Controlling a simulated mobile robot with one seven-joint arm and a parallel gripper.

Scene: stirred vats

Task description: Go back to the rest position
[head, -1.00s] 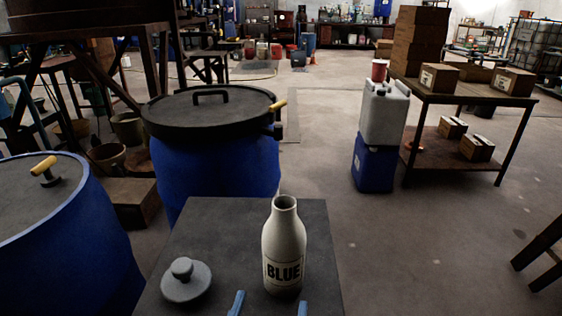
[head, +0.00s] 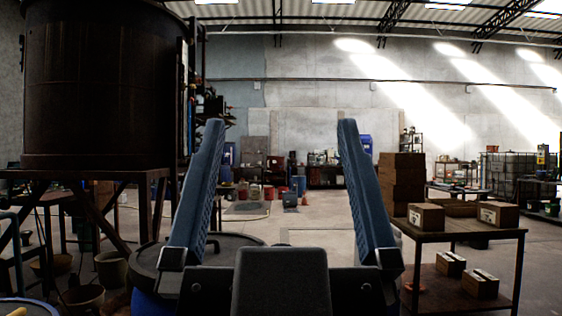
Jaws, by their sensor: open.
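My gripper (head: 276,130) stands upright in the middle of the head view, close to the camera. Its two blue fingers are wide apart with nothing between them. Its dark palm fills the bottom middle and hides part of the floor and the black vat lid (head: 229,246) behind it. The bottle marked BLUE and the grey stopper are not in view now.
A large dark tank (head: 100,90) on a wooden stand (head: 110,176) rises at the left. A dark table (head: 464,234) with cardboard boxes (head: 426,217) stands at the right. Buckets (head: 112,268) stand at the lower left. Open floor (head: 315,220) lies beyond my gripper.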

